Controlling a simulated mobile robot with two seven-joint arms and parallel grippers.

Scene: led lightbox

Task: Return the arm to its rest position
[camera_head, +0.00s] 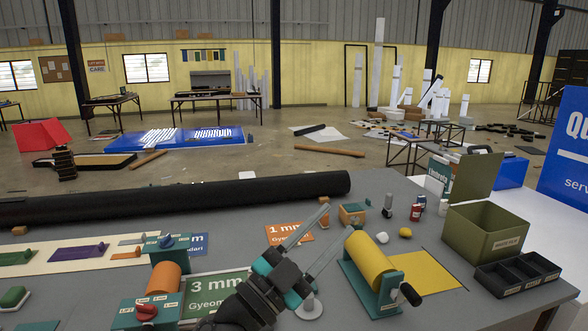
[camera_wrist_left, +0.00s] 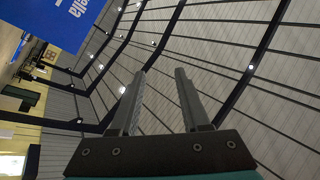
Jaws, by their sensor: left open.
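My left gripper (camera_head: 341,219) is raised over the middle of the grey table (camera_head: 382,182), with its fingers pointing away and slightly right. Its two fingers stand apart with nothing between them. In the left wrist view, the gripper (camera_wrist_left: 160,73) is also open and empty, with only the ceiling and wall behind it. In the head view, the arm and wrist cover part of the green 3 mm sign (camera_head: 210,290). My right gripper is not in view.
A yellow roll on a teal stand (camera_head: 370,258) is just right of the gripper. An orange roll (camera_head: 165,279) stands left. A black tube (camera_head: 180,200) lies along the back. An olive bin (camera_head: 484,234) and black tray (camera_head: 517,272) are at right.

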